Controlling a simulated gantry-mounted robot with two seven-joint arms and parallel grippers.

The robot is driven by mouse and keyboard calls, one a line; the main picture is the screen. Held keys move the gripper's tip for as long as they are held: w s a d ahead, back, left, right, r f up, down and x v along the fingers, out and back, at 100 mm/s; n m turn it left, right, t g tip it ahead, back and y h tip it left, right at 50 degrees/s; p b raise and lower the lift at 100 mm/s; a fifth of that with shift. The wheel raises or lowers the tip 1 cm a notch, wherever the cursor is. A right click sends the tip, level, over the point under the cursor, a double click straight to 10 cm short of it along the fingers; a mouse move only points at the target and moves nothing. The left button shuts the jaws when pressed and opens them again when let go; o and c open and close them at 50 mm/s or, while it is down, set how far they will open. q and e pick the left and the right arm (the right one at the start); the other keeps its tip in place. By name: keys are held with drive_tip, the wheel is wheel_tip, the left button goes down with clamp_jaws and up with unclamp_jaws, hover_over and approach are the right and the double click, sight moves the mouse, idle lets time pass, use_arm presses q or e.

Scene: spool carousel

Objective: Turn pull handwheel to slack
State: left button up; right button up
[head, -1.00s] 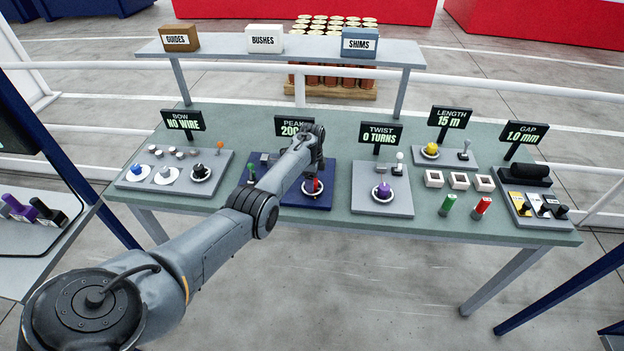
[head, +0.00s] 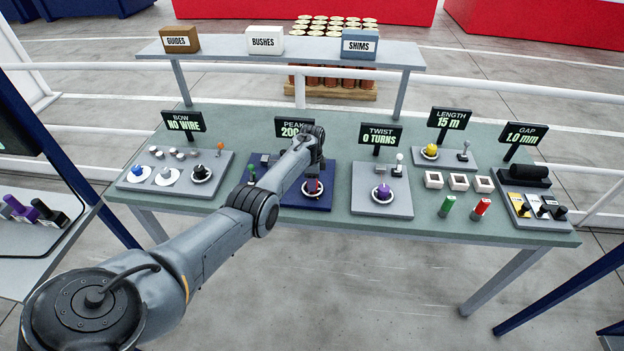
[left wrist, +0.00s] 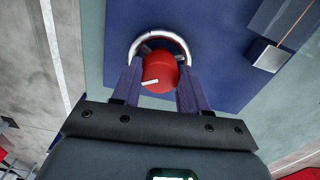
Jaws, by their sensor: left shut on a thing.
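The pull handwheel has a red knob (left wrist: 159,70) with a white mark and a silver ring (left wrist: 180,40) around it, on a blue panel. In the head view the silver ring (head: 313,194) shows at the front of the blue panel (head: 300,204). My left gripper (left wrist: 159,88) is shut on the red knob, one finger on each side, in the left wrist view. My right gripper is not in view.
The "BOW" panel (head: 140,186) stands to the left and the "TWIST" panel (head: 382,207) to the right, both with knobs. Green (head: 446,206) and red (head: 481,208) cylinders stand farther right. A shelf (head: 220,50) with labelled boxes runs behind the green table.

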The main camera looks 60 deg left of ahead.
use_arm(q)
drive_tip(key=n, duration=0.3)
drive_tip(key=shift+n+p, duration=0.35)
drive_tip(key=shift+n, duration=0.05)
drive_tip(key=n, duration=0.3)
drive_tip(key=shift+d+n, duration=0.1)
drive_tip(key=shift+n, duration=0.2)
drive_tip(key=n, duration=0.3)
drive_tip(key=shift+n, duration=0.3)
drive_tip(key=n, duration=0.4)
drive_tip(key=shift+f+n, duration=0.1)
drive_tip(key=shift+n, duration=0.2)
drive_tip(key=n, duration=0.3)
drive_tip(key=shift+n+b, duration=0.3)
drive_tip(key=n+b, duration=0.1)
drive_tip(key=n, duration=0.2)
drive_tip(key=shift+w+n, duration=0.1)
drive_tip(key=shift+n, duration=0.2)
drive_tip(key=n+b, duration=0.1)
drive_tip(key=n, duration=0.3)
drive_tip(key=shift+n+b, duration=0.7)
drive_tip(key=shift+n, duration=0.7)
